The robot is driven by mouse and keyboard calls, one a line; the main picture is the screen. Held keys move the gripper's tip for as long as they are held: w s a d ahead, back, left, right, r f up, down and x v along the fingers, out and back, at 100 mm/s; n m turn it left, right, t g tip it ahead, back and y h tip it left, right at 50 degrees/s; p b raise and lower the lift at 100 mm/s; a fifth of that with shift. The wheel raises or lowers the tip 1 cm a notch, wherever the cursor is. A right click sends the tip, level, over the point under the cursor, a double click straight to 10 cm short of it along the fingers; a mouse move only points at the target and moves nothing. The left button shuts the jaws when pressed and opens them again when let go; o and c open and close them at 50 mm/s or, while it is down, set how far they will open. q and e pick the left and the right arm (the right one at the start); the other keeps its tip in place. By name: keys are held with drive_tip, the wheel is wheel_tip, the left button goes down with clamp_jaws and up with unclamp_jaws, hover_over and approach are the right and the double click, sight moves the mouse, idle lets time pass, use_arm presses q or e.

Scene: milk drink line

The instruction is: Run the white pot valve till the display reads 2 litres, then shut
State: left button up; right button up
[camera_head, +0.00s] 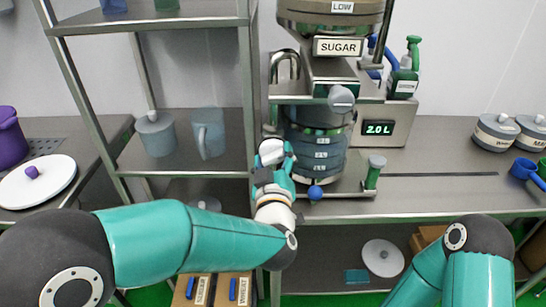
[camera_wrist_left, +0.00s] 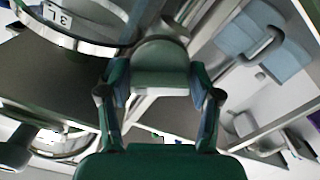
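The display (camera_head: 377,128) on the machine reads 2.0 L in green. A dark, banded pot with volume labels (camera_head: 318,150) stands under the machine's spout. My left gripper (camera_head: 273,160) is at the pot's left side, with its fingers around a pale valve handle (camera_head: 271,147). In the left wrist view, the handle (camera_wrist_left: 160,68) fills the space between the two fingertips and appears gripped. The valve body behind it is mostly hidden. My right arm comes in at lower right, with its gripper out of view.
A shelf rack (camera_head: 190,165) with a grey pot (camera_head: 155,133) and a blue jug (camera_head: 208,132) stands close left.

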use_arm(q)
drive_tip(key=c, duration=0.5)
drive_tip(key=shift+o, duration=0.2)
drive_tip(key=shift+m, duration=3)
drive_tip(key=o, duration=1)
